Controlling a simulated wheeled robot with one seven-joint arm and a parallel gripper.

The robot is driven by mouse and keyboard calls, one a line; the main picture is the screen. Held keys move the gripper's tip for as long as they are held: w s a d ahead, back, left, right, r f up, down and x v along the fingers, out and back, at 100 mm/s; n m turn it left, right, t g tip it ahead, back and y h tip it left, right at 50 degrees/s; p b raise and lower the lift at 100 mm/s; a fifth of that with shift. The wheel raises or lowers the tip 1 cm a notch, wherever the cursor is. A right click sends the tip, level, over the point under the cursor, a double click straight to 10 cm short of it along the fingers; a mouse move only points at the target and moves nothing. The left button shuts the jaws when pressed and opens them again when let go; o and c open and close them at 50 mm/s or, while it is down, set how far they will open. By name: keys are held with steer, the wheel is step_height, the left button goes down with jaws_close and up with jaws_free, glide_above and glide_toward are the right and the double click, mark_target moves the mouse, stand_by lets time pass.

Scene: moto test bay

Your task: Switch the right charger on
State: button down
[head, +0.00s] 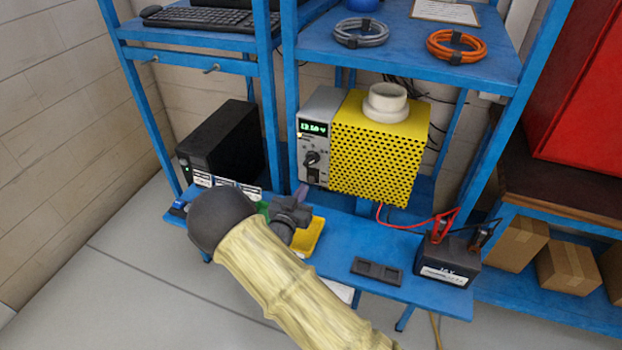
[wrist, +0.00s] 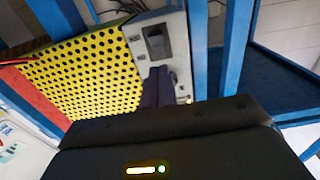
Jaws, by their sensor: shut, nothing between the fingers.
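A charger with a yellow perforated case (head: 376,150) and a grey front panel (head: 318,112) stands on the blue bench. Its display (head: 313,128) is lit green, apparently 13.60 V. A knob (head: 311,158) sits below the display, and a dark rocker switch (head: 313,177) lower still. The wrist view shows this panel turned about, with the rocker (wrist: 154,42) in plain view; its position is unclear. My gripper (head: 301,193) is shut and empty, near the panel's lower front. In the wrist view its fingers (wrist: 158,86) cover part of the panel; contact cannot be told.
A black box (head: 221,143) stands to the left. A yellow tray (head: 309,236) lies partly behind my wrist. A battery (head: 447,262) with red and black clamps sits at the bench's right, near a dark flat holder (head: 376,271). A blue shelf (head: 400,52) hangs above.

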steer(key=v, duration=0.3)
steer(key=shift+s, duration=0.15)
stand_by(0.6)
steer(key=s+d+r+g+y+p, duration=0.1)
steer(key=d+r+g+y, duration=0.1)
steer(key=d+g, duration=0.25)
steer(key=s+d+r+g+y, duration=0.1)
steer(key=d+r+g+y, duration=0.15)
steer(key=d, duration=0.25)
steer(key=s+d+r+n+g, duration=0.1)
steer(key=s+d+r+g, duration=0.1)
steer(key=s, duration=0.5)
steer(key=s+d+r+n+g+y+p, duration=0.1)
steer(key=s+d+r+g, duration=0.2)
steer(key=s, duration=0.4)
steer(key=s+d+r+n+g, duration=0.2)
steer(key=s+d, duration=0.3)
steer(key=s, duration=0.3)
steer(key=shift+r+y+p, duration=0.3)
steer(key=shift+r+y, duration=0.05)
